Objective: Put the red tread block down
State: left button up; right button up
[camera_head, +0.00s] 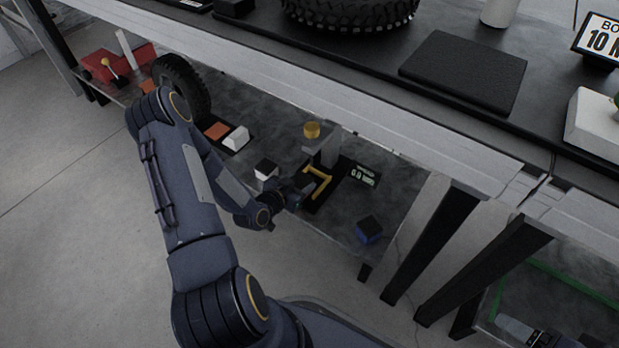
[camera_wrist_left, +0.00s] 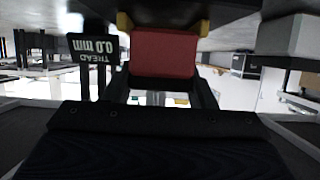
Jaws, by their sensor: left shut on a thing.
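My left gripper (camera_head: 300,187) reaches under the bench top to the lower shelf, close beside a gauge with a yellow frame (camera_head: 317,182). In the left wrist view the red tread block (camera_wrist_left: 163,52) sits between the dark fingers, and the gripper is shut on it. Yellow parts show just beyond the block's corners. In the head view the block is hidden by the gripper and arm, so I cannot tell whether it touches the shelf or gauge.
A tread display (camera_head: 363,175) reading 0.0 mm stands right of the gauge. A blue block (camera_head: 370,229), a white-and-black block (camera_head: 266,170), a white block (camera_head: 236,138) and an orange piece (camera_head: 216,130) lie on the shelf. The bench edge (camera_head: 330,100) overhangs. Shelf room shows between the gauge and blue block.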

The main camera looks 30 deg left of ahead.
pick_arm(q)
jog(key=w, duration=0.1)
jog(key=w+b, duration=0.1)
jog(key=w, duration=0.3)
jog(key=shift+d, duration=0.25)
jog(key=shift+s+f+b, duration=0.1)
jog(key=shift+f+b, duration=0.55)
jog(key=shift+f, duration=0.15)
jog(key=shift+r, duration=0.1)
jog(key=o, duration=1.1)
